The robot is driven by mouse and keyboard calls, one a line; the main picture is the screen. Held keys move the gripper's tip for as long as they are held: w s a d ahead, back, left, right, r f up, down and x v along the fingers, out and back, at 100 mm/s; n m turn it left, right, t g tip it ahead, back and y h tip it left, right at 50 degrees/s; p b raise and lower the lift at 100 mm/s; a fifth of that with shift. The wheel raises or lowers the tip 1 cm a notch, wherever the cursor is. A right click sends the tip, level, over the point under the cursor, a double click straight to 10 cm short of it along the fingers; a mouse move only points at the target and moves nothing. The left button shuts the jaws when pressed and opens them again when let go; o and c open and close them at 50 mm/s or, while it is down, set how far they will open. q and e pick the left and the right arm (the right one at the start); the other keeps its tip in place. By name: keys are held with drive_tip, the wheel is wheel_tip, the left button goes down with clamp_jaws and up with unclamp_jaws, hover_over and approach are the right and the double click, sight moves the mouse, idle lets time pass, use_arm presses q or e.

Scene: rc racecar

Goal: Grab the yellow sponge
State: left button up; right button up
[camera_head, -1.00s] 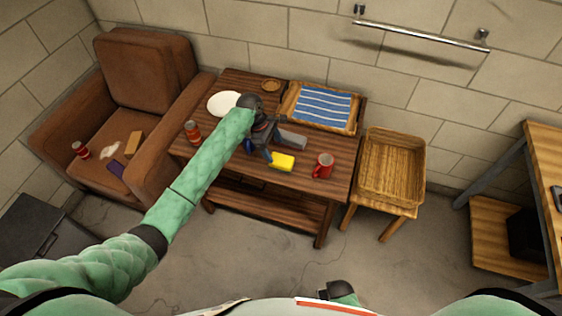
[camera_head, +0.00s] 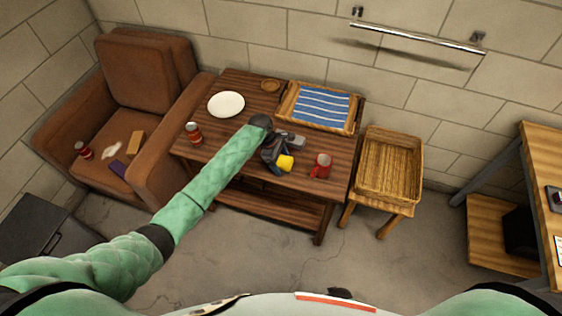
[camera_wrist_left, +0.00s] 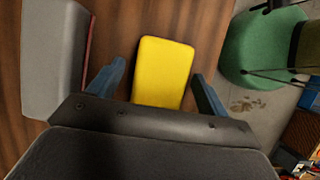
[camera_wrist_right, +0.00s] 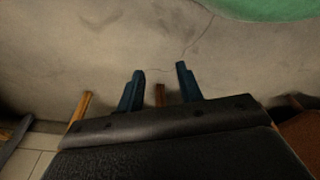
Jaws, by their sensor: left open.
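The yellow sponge (camera_head: 286,163) lies on the wooden table (camera_head: 225,140), near its front edge. My left gripper (camera_head: 277,166) is low over the table at the sponge, and its wrist hides part of it. In the left wrist view the sponge (camera_wrist_left: 165,65) lies between the two blue fingers of the left gripper (camera_wrist_left: 158,75), which are open on either side with gaps. The sponge's near end is hidden by the gripper body. My right gripper (camera_wrist_right: 160,72) is open and empty above the floor in the right wrist view.
A grey block-like object (camera_wrist_left: 50,60) lies close beside the left finger. A white plate (camera_head: 226,104), a can (camera_head: 193,132) and a tray with a striped blue cloth (camera_head: 320,106) are also on the table.

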use_arm(q)
drive_tip(key=c, duration=1.1)
drive_tip(key=shift+o, duration=0.2)
